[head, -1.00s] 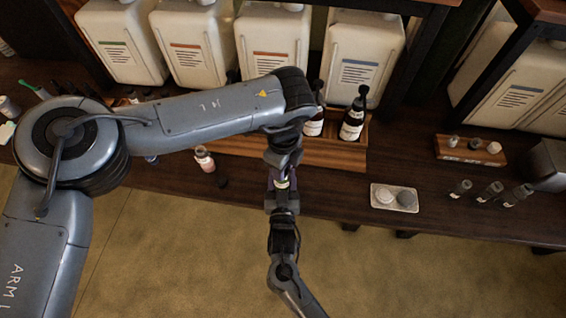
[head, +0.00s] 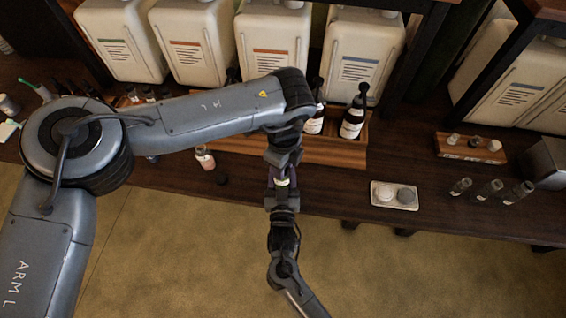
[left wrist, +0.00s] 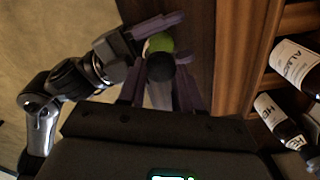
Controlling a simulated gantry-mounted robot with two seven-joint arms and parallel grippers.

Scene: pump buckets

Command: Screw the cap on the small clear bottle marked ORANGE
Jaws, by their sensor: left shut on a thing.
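My left gripper (head: 283,160) points down at the front edge of the counter. In the left wrist view, its purple fingers (left wrist: 160,82) are shut on a dark round cap (left wrist: 160,62). A yellow-green part of what looks like a small bottle (left wrist: 160,43) shows just beyond the cap; no marking on it can be read. My right gripper (head: 283,188) comes up from below and meets the left one there. A purple finger of it passes beside the yellow-green part, but its grip is mostly hidden. I cannot tell how tightly the cap sits.
A small bottle with pinkish contents (head: 205,158) stands left of the grippers, with a loose dark cap (head: 222,180) nearby. A wooden crate (head: 330,152) holds dark pump bottles (head: 353,118) behind. A white tray (head: 376,202) and several small bottles (head: 489,189) stand to the right.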

